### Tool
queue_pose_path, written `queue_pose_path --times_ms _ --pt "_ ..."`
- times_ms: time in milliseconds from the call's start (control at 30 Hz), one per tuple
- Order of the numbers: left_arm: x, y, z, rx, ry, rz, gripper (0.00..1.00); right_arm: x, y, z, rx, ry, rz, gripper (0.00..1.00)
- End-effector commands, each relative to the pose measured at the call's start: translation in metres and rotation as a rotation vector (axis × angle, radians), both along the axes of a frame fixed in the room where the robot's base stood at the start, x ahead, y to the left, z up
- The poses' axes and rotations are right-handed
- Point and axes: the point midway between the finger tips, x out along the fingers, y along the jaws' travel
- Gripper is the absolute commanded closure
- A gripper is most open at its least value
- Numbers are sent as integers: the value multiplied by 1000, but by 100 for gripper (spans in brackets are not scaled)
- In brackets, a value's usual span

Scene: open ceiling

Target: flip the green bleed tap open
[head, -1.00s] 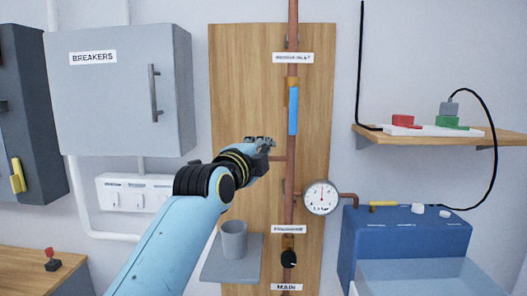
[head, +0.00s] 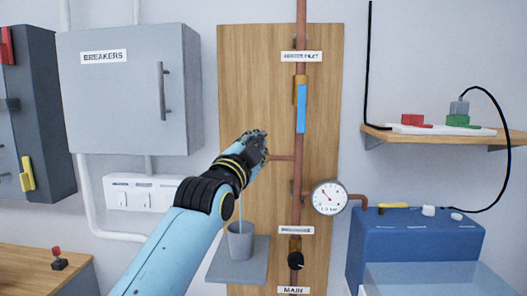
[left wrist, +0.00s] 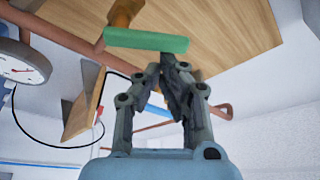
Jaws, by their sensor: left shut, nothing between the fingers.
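The green bleed tap lever (left wrist: 146,40) lies across the upper part of the left wrist view, on a brass fitting (left wrist: 124,13). My left gripper (left wrist: 173,62) is shut and empty, its tips just below the lever's right end; I cannot tell whether they touch. In the head view the left gripper (head: 262,135) is in front of the wooden board and hides the tap. A thin pale blue stream (head: 241,207) runs down below the wrist into a grey cup (head: 240,243). My right gripper is not in view.
A copper pipe (head: 299,150) runs up the board with a blue lever (head: 301,108) and a black knob (head: 296,261). A gauge (head: 329,198) sits to the right. The cup stands on a small grey shelf (head: 222,266). A breaker cabinet (head: 125,110) is at left.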

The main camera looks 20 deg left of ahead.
Motion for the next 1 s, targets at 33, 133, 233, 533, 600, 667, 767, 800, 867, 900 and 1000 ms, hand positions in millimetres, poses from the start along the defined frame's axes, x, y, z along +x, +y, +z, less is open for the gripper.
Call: queue_pose_path --times_ms 33,133,233,533,600,667,767,800,867,900,1000 --pt "-1 2 -6 -38 -14 1 100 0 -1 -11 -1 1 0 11" --pt "-2 7 -8 -129 -41 1 100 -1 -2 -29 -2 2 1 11" --pt "-3 11 -11 -221 -67 1 100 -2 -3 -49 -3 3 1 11" --pt "-6 23 -15 -493 -142 1 100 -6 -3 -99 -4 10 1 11" --pt "-7 26 -15 -503 -144 2 100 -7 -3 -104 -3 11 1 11" --pt "-8 28 -15 -503 -144 0 100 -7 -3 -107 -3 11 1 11" --pt "-9 31 -15 -502 -143 1 100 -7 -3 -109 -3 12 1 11" --pt "-9 32 -16 -502 -143 1 100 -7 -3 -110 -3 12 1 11" --pt "-9 33 -17 -501 -143 1 100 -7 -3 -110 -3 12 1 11" --pt "-9 34 -17 -501 -143 1 100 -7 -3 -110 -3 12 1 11" --pt "-10 35 -19 -501 -143 1 100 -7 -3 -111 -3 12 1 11"
